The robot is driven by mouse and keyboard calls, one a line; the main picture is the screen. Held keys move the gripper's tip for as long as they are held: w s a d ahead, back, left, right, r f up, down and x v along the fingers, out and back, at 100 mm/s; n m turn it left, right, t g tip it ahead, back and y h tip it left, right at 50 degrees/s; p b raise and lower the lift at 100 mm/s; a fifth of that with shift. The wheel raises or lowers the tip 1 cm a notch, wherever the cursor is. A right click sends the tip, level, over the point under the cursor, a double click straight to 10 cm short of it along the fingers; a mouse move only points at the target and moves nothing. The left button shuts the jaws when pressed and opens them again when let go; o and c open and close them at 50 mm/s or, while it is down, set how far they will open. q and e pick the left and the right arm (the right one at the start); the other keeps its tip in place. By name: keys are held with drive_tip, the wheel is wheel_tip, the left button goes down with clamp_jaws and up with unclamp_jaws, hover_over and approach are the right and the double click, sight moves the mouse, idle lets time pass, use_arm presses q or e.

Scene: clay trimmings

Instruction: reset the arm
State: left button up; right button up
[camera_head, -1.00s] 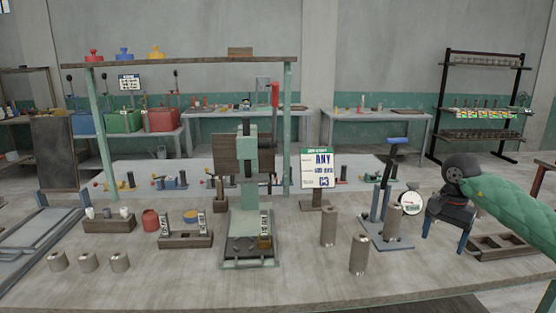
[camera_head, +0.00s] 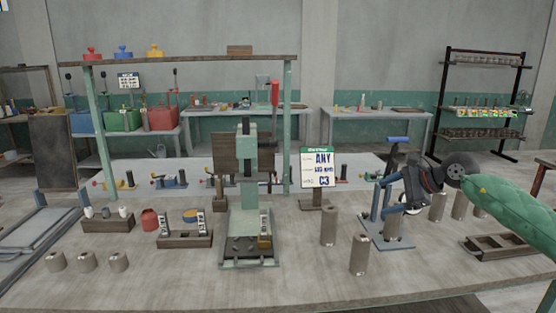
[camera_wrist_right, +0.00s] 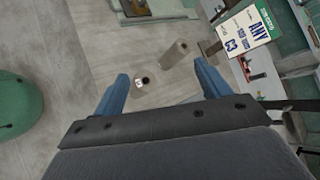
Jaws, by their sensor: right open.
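My right gripper (camera_head: 386,196) is in the head view at the right, with a black body and blue fingers turned to the left. It overlaps the blue-handled stand (camera_head: 397,140) in this view, so I cannot tell whether they touch. In the right wrist view its two blue fingers (camera_wrist_right: 162,88) stand wide apart with nothing held between them. A grey cylinder (camera_wrist_right: 172,52) shows beyond the fingers. My green right arm comes in from the right edge. My left gripper is not in view.
A sign (camera_head: 318,168) and two metal cylinders (camera_head: 328,226) (camera_head: 360,254) stand left of the gripper. More cylinders (camera_head: 437,206) stand behind it, and a wooden tray (camera_head: 500,246) lies at the right. A green press (camera_head: 249,215) stands mid-table. The front strip of table is clear.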

wheel_tip(320, 180, up, 27)
drive_tip(key=s+a+m+t, duration=0.1)
drive_tip(key=s+m+t, duration=0.1)
drive_tip(key=m+t, duration=2.05)
drive_tip(key=s+a+f+m+g+h, duration=0.1)
drive_tip(key=s+f+m+g+h, duration=0.4)
drive_tip(key=f+m, duration=1.15)
drive_tip(key=s+f+m+g+h, duration=0.2)
drive_tip(key=f+m+g+h, duration=0.8)
drive_tip(key=f, duration=1.1)
drive_tip(key=s+a+f+m+g+y, duration=0.1)
drive_tip(key=s+a+f+g, duration=0.3)
drive_tip(key=s+f, duration=0.8)
drive_tip(key=s+a+f+m+g+y, duration=0.1)
drive_tip(key=s+a+f+g+y, duration=0.3)
drive_tip(key=s+f, duration=0.9)
drive_tip(key=s+a+f+m+g+y, duration=0.1)
drive_tip(key=s+a+f+g, duration=0.3)
drive_tip(key=s+f, duration=0.8)
drive_tip(key=s+a+y, duration=0.1)
drive_tip(key=s, duration=0.2)
drive_tip(key=shift+s+f+m+y, duration=0.2)
drive_tip(key=shift+s+m+y, duration=0.1)
drive_tip(key=shift+s+m, duration=0.1)
